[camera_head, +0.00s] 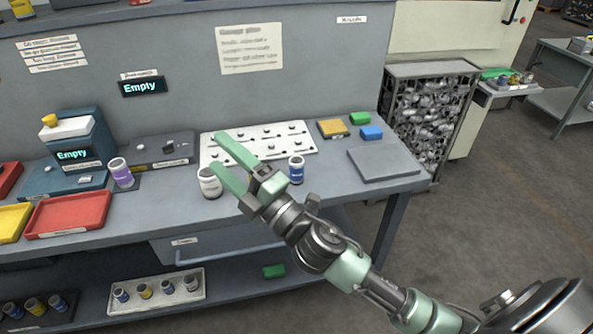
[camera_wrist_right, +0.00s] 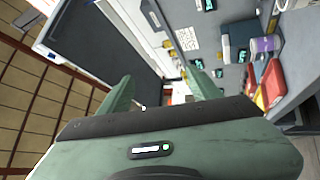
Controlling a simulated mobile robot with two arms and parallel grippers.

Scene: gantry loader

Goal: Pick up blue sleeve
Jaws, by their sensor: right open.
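The blue sleeve (camera_head: 296,170), a small upright cylinder with a pale label and light top, stands on the bench in the head view, just right of my right gripper's base. My right gripper (camera_head: 216,154) is open and empty. Its green fingers point up-left, away from the blue sleeve, and the lower finger overlaps a white sleeve (camera_head: 209,184) in the picture; I cannot tell if they touch. In the right wrist view, the open fingers (camera_wrist_right: 160,90) have nothing between them, and I cannot make out the blue sleeve there. My left gripper is not in view.
A white pegged plate (camera_head: 218,150) lies behind the sleeves. A purple sleeve (camera_head: 121,174) stands left, beside red (camera_head: 41,235) and yellow (camera_head: 9,236) trays. Several sleeves sit on the lower shelf.

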